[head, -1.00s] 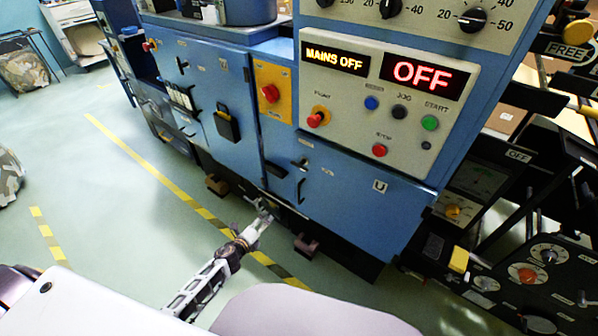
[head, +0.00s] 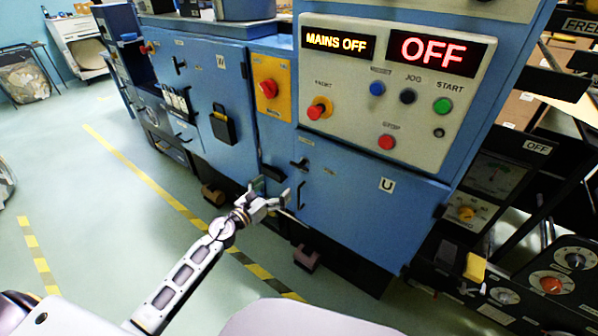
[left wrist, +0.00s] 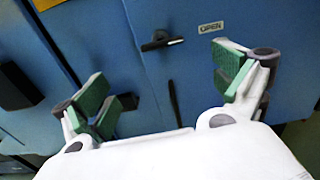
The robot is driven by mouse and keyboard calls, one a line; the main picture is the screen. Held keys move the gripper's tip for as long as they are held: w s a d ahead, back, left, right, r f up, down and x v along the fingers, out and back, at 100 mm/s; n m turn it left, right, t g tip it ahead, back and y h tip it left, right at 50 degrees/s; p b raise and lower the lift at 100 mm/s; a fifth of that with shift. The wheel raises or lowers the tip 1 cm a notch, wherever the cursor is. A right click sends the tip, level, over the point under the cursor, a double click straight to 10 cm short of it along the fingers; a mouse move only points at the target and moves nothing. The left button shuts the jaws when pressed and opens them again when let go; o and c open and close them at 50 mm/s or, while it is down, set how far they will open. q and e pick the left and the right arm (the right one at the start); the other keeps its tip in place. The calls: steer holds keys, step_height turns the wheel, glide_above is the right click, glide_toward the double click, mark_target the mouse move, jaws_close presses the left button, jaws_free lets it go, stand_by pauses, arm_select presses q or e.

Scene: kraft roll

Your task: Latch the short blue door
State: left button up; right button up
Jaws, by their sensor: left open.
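The short blue door (head: 340,205), marked U, is low on the cabinet under the control panel. It looks about flush with its frame; I cannot tell if it is fully closed. Its dark latch lever (head: 299,164) sits near the door's upper left corner. In the left wrist view the latch lever (left wrist: 161,41) lies roughly level, its end toward an OPEN label (left wrist: 211,27). A dark upright handle (left wrist: 173,100) is below it. My left gripper (head: 272,191) is open and empty in front of the door's left edge, below the latch. My right gripper is out of view.
A taller blue door (head: 215,90) marked W, with a black holder (head: 223,127), is to the left. A red knob on a yellow plate (head: 267,89) is above the latch. The control panel (head: 390,90) reads OFF.

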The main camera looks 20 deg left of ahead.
arm_select(q)
steer(key=shift+d+r+m, duration=0.15)
steer(key=shift+r+m, duration=0.15)
steer(key=shift+r, duration=0.1)
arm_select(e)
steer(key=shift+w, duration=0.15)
arm_select(q)
steer(key=shift+w, duration=0.15)
glide_toward(298, 167)
steer(key=shift+w, duration=1.25)
steer(key=shift+d+x, duration=0.25)
steer(key=shift+x, duration=3.6)
steer(key=shift+w+d, duration=0.2)
steer(key=shift+w, duration=0.1)
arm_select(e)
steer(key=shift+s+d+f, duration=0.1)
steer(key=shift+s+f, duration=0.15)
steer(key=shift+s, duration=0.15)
